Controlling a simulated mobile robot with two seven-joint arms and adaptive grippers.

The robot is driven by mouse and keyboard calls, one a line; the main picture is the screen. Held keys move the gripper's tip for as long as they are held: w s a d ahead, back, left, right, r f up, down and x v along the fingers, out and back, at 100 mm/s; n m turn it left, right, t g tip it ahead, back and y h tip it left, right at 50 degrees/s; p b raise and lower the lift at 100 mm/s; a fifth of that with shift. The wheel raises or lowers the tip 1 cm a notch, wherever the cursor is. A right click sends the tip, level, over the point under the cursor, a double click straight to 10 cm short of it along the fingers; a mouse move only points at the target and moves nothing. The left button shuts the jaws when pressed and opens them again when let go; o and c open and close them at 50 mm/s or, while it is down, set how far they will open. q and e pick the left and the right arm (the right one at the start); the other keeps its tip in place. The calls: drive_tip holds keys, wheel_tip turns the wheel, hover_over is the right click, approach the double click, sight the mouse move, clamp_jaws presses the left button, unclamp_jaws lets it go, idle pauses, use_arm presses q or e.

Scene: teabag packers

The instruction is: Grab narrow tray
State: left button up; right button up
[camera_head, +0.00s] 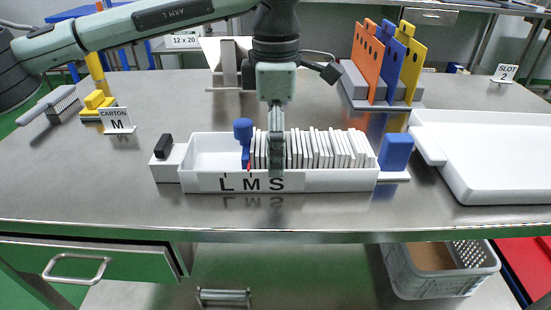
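The narrow white tray (330,182) stands near the front edge of the steel table, marked L M S on its front wall. It holds a row of upright white teabag packets (320,148) and a blue knobbed divider (243,131). Its left end carries a black grip, and a blue block (396,153) is at its right end. My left gripper (277,172) points down at the middle of the tray, overlapping the packets and front wall. I see it edge-on, so its opening and any contact are unclear. My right gripper is not in view.
A large white tray (490,185) lies at the right, close to the narrow tray. Behind stand orange, blue and yellow plates (388,62) in a grey holder. A carton M sign (117,121) and a brush (48,104) are at the left. The front strip is clear.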

use_arm(q)
drive_tip(key=shift+f, duration=0.85)
drive_tip(key=shift+r, duration=0.1)
drive_tip(key=c, duration=1.2)
